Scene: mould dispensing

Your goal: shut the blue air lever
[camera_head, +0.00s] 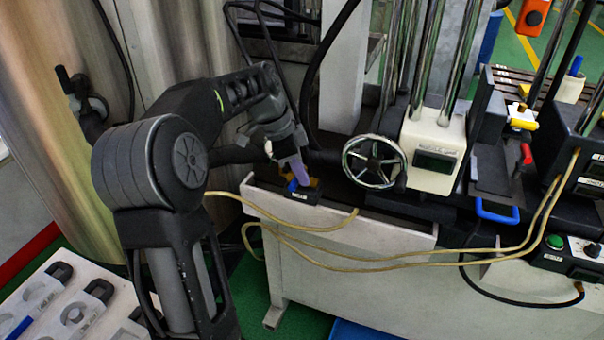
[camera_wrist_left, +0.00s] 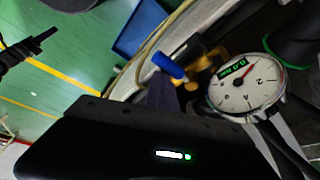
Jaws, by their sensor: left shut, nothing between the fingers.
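The blue air lever (camera_head: 293,186) is small in the head view, on a brass-yellow valve (camera_head: 314,182) at the left end of the white bench. In the left wrist view the blue lever (camera_wrist_left: 168,66) stands out at an angle beside the yellow valve (camera_wrist_left: 205,64). My left gripper (camera_head: 299,172) points down just above the lever. Its purple fingers are shut with nothing between them. In the left wrist view its purple finger (camera_wrist_left: 163,92) is very close to the lever; I cannot tell whether they touch. My right gripper is not in view.
A white dial gauge (camera_wrist_left: 246,84) with a green readout is beside the valve. A black labelled block (camera_head: 302,196), a spoked handwheel (camera_head: 374,162) and a yellow hose (camera_head: 330,226) are close by. A white tray (camera_head: 62,300) with moulds stands at lower left.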

